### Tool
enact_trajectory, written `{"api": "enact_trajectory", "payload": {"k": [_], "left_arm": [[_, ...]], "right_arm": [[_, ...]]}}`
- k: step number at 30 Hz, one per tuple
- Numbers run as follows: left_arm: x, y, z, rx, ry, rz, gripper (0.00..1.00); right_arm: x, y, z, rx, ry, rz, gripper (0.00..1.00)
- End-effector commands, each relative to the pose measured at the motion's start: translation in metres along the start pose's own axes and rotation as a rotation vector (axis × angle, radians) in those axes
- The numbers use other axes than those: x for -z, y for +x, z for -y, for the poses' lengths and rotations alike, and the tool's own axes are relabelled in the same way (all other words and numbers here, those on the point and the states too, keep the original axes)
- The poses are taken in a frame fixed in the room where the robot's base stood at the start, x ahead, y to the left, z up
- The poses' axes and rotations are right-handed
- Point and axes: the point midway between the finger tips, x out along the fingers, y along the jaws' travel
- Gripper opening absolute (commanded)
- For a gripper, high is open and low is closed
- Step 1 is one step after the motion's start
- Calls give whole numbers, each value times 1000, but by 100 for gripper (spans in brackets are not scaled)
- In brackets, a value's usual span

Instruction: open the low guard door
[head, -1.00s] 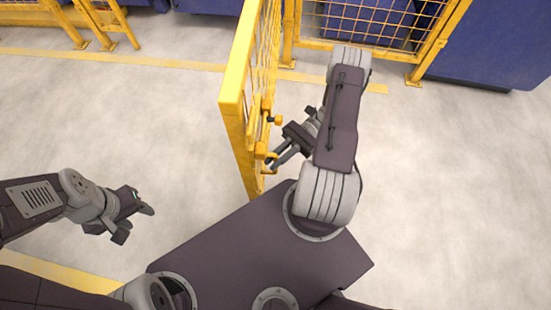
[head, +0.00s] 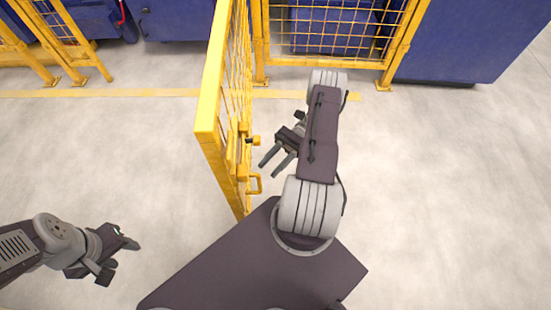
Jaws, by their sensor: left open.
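The low guard door (head: 208,122) is a yellow frame with wire mesh, seen nearly edge-on. It stands swung out from the fence line at the back, reaching towards my base. A yellow pull handle (head: 256,184) and a latch fitting (head: 245,140) are on its right side. My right gripper (head: 268,168) is just right of the handle, fingers apart, with nothing between them; it appears clear of the handle. My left gripper (head: 122,260) is open and empty over the floor at lower left, well away from the door.
A yellow mesh fence panel (head: 335,65) stands behind, right of the door's far end. Another fence section (head: 65,40) is at upper left. Blue machines (head: 455,40) stand behind. Grey floor is clear on both sides of the door.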

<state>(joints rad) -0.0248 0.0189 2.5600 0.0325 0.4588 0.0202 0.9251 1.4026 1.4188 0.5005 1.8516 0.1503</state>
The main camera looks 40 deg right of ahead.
Motion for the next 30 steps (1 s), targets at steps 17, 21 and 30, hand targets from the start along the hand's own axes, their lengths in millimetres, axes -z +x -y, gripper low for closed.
{"api": "enact_trajectory", "payload": {"k": [17, 21, 30], "left_arm": [[0, 0, 0, 0, 0, 0, 46], [0, 0, 0, 0, 0, 0, 46], [0, 0, 0, 0, 0, 0, 46]], "right_arm": [[0, -31, 0, 0, 1, 0, 34], [0, -30, 0, 0, 1, 0, 34], [0, -30, 0, 0, 1, 0, 34]]}}
